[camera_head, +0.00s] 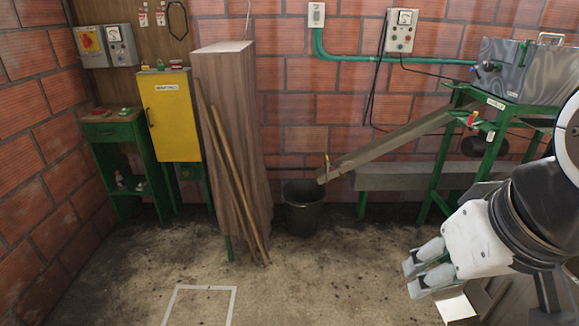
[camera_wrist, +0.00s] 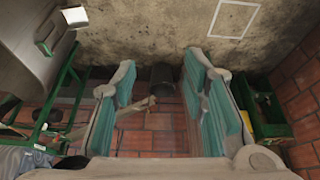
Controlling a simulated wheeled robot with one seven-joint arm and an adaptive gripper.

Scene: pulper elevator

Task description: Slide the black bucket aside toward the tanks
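A dark shape between the fingers in the wrist view (camera_wrist: 162,74) appears to be the bucket. A metal tank (camera_head: 505,72) sits on a green frame at the upper right. My gripper (camera_head: 412,278) is open and empty, in front and to the right of the bucket, well apart from it. Its teal-padded fingers show spread in the wrist view (camera_wrist: 160,64).
Two wooden poles (camera_head: 232,180) lean on the cabinet (camera_head: 238,120), left of the bucket. A yellow box (camera_head: 171,115) and green table (camera_head: 108,130) stand further left. Green frame legs (camera_head: 435,180) stand at right. The floor (camera_head: 310,275) before the bucket is clear, with a white outline (camera_head: 203,288).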

